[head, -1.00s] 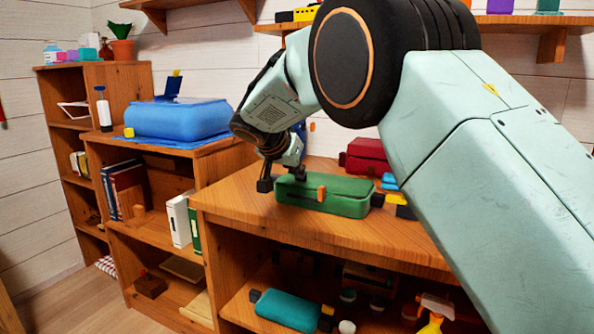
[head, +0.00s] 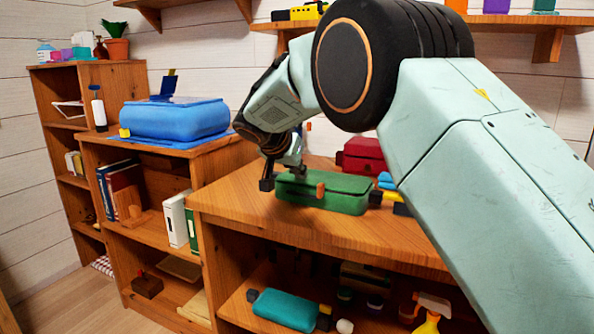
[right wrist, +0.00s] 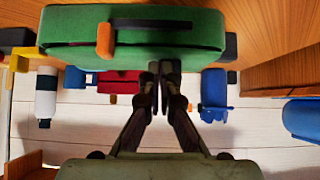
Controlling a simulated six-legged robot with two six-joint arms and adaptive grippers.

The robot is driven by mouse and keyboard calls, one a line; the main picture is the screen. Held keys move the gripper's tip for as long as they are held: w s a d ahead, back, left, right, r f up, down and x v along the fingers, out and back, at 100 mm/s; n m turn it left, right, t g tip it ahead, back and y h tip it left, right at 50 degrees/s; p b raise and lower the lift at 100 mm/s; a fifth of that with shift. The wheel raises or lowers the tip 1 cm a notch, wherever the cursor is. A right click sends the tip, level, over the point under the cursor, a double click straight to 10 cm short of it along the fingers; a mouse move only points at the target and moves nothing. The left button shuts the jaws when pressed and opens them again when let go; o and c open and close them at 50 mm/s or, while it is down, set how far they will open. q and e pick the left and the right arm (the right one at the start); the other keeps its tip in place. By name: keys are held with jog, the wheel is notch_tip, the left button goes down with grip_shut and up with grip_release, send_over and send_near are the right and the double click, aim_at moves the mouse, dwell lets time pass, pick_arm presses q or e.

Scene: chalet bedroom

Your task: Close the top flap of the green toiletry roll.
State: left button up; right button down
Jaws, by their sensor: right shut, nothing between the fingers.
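The green toiletry roll (head: 335,200) lies on the wooden cabinet top, with an orange tab (head: 320,190) on its front. Its top flap (head: 340,183) looks low over the body, with a dark seam below it; I cannot tell if it is fully closed. In the right wrist view, the roll (right wrist: 190,30) fills the top, with the orange tab (right wrist: 105,40) left of the fingers. My right gripper (head: 298,170) is shut and empty at the left part of the roll; its fingertips (right wrist: 159,70) appear right by the roll's edge, contact unclear. My left gripper is not in view.
A red case (head: 362,155) stands behind the roll, with blue and yellow items at its right. A blue case (head: 175,118) sits on the left cabinet. A teal roll (head: 287,309) lies on the lower shelf. The cabinet top (head: 235,195) is bare at front left.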

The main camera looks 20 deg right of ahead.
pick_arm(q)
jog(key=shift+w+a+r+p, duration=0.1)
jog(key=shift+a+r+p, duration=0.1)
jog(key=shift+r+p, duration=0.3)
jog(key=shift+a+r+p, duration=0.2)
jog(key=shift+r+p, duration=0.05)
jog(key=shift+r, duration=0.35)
pick_arm(e)
jog(key=s+a, duration=0.6)
jog(key=a, duration=0.1)
jog(key=shift+f, duration=0.2)
